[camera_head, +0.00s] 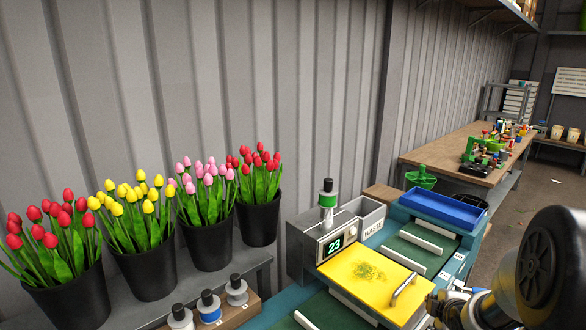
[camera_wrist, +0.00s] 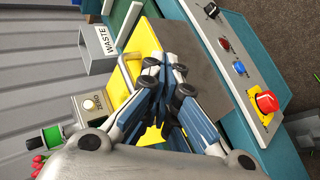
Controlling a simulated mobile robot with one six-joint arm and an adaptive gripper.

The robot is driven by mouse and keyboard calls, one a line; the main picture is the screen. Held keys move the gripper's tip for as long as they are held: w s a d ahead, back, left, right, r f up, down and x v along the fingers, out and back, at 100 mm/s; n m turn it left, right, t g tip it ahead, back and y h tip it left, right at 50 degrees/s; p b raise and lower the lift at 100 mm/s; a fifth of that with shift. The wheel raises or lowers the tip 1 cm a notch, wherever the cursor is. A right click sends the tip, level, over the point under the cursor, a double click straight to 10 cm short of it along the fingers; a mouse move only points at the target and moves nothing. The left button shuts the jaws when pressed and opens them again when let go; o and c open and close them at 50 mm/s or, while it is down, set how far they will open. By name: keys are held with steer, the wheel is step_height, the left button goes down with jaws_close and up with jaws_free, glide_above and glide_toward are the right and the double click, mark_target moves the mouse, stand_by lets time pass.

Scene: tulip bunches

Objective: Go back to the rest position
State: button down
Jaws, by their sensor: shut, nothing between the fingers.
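My gripper (camera_wrist: 168,90) shows in the wrist view with its fingers together and nothing between them. It is above the yellow board (camera_wrist: 142,45) and a grey plate beside it. In the head view my arm comes in at the lower right, and its end is at the right edge of the yellow board (camera_head: 372,285). Green bits lie on that board, and a handle stands at its right side. Black buckets of red (camera_head: 60,240), yellow (camera_head: 135,215), pink (camera_head: 207,188) and red tulips (camera_head: 259,175) stand in a row on the left.
A scale box (camera_head: 335,243) reading 23 and a waste bin (camera_head: 371,223) stand behind the board. A blue tray (camera_head: 444,207) is at the back of the bench. A red stop button (camera_wrist: 266,102) sits on the control panel. Open floor lies at the far right.

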steer(key=s+a+r+m+g, duration=0.2)
steer(key=s+a+r+m, duration=0.6)
steer(key=s+a+r, duration=0.35)
steer(key=s+a+r+m+g+y, duration=0.1)
steer(key=s+a+m, duration=0.2)
steer(key=s, duration=0.7)
steer(key=s+a+r+m+g+y, duration=0.1)
steer(key=s+a+m+g, duration=0.1)
steer(key=s+a, duration=0.5)
steer(key=s+m, duration=0.1)
steer(key=s, duration=0.2)
steer(key=shift+s+a+r+y, duration=0.25)
steer(key=shift+r+y, duration=0.05)
